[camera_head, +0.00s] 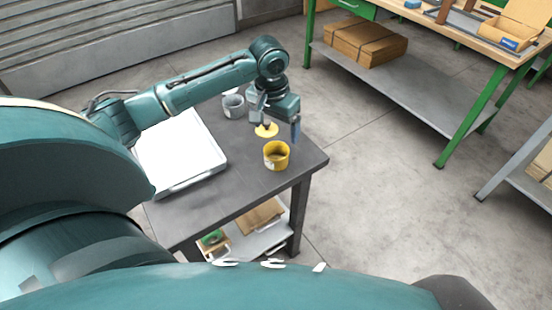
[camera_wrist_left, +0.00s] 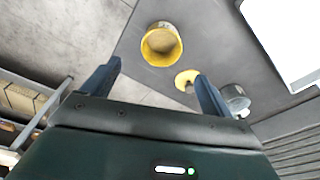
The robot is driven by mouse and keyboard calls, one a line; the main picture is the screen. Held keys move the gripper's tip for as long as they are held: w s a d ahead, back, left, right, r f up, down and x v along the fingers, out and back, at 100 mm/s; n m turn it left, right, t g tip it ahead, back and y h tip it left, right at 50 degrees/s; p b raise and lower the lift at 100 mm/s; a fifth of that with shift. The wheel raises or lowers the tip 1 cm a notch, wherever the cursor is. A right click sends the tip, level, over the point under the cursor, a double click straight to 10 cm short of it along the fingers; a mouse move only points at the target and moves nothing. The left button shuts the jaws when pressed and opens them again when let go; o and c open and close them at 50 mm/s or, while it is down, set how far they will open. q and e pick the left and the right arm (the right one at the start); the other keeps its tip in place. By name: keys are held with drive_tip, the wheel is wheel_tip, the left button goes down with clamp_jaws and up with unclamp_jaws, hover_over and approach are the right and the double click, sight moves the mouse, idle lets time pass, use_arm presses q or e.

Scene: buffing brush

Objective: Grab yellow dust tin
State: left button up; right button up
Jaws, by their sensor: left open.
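The yellow tin (camera_head: 276,163) stands upright and open-topped near the right edge of the dark table (camera_head: 213,196). It also shows in the left wrist view (camera_wrist_left: 161,48), ahead of the fingers. My left gripper (camera_head: 277,122) is open and empty, above the table just behind the tin. In the left wrist view the fingers of the gripper (camera_wrist_left: 159,70) are spread, with the tin beyond them and apart from them. A small yellow round piece (camera_head: 266,131) lies beside the tin, partly hidden by a finger in the left wrist view (camera_wrist_left: 184,78). My right gripper is not in view.
A grey cup (camera_head: 233,106) stands farther back on the table. A white flat tray (camera_head: 180,155) takes up the table's left part. A green-framed workbench (camera_head: 400,85) stands at the back right. Open floor (camera_head: 390,200) lies right of the table.

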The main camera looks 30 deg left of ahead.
use_arm(q)
approach(276, 153)
drive_tip(key=shift+s+d+f, duration=0.3)
drive_tip(key=shift+d+f, duration=0.15)
drive_tip(key=shift+d, duration=0.05)
drive_tip(key=shift+s+d+f, duration=0.3)
drive_tip(key=shift+d+f, duration=0.1)
drive_tip(key=shift+d, duration=0.1)
wheel_tip(276, 153, down, 5)
drive_tip(key=shift+a+f+b, duration=0.1)
drive_tip(key=shift+a+b, duration=0.05)
drive_tip(key=shift+b, duration=0.15)
drive_tip(key=c, duration=1.2)
drive_tip(key=shift+o, duration=0.2)
